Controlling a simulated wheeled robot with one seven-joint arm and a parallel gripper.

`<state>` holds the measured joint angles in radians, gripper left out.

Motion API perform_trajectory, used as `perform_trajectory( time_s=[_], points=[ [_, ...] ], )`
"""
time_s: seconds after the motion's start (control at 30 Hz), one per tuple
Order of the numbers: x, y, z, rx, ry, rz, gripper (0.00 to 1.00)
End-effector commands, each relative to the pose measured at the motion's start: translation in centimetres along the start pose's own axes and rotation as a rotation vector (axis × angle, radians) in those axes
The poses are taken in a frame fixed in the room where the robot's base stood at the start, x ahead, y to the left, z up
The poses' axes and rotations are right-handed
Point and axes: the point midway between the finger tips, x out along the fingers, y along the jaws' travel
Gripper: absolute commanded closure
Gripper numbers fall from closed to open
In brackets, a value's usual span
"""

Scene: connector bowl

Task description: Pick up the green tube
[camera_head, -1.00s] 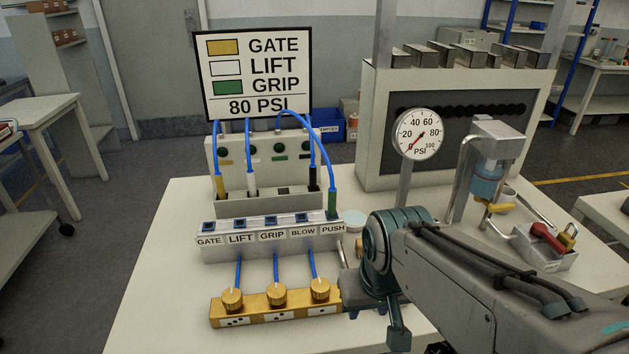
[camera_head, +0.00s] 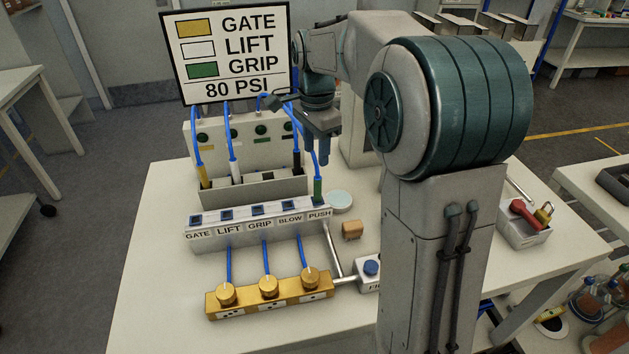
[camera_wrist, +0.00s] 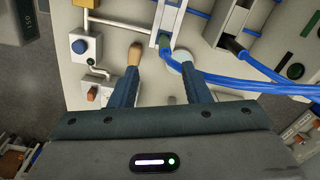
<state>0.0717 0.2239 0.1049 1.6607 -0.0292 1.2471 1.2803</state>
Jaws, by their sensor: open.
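The green tube (camera_head: 318,188) is a blue hose with a green end piece. It stands upright at the PUSH end of the labelled block (camera_head: 256,229). Its green end also shows in the wrist view (camera_wrist: 165,43), just beyond my fingertips. My gripper (camera_head: 322,158) is open and points down, above and beside the green end in the head view. In the wrist view, the two blue fingers of my gripper (camera_wrist: 162,85) are spread apart with nothing gripped. The hose runs close by the right finger; I cannot tell whether they touch.
Yellow (camera_head: 203,176), white (camera_head: 237,174) and black (camera_head: 297,161) hose ends stand in a rack left of my gripper. A round pale dish (camera_head: 340,201) and a wooden knob (camera_head: 352,230) are close by. Brass knobs (camera_head: 268,287) stand in front. My arm hides the gauge.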

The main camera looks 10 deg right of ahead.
Motion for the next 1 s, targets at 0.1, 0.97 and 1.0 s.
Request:
perform_trajectory(
  time_s=[0.1,0.97,1.0],
  points=[
    [0.0,-0.9,-0.3,0.056,-0.007,0.01,0.57],
    [11.5,-0.6,-0.8,0.071,-0.01,0.015,0.57],
    [12.2,-0.7,-0.8,0.069,-0.009,0.014,0.57]
  ],
)
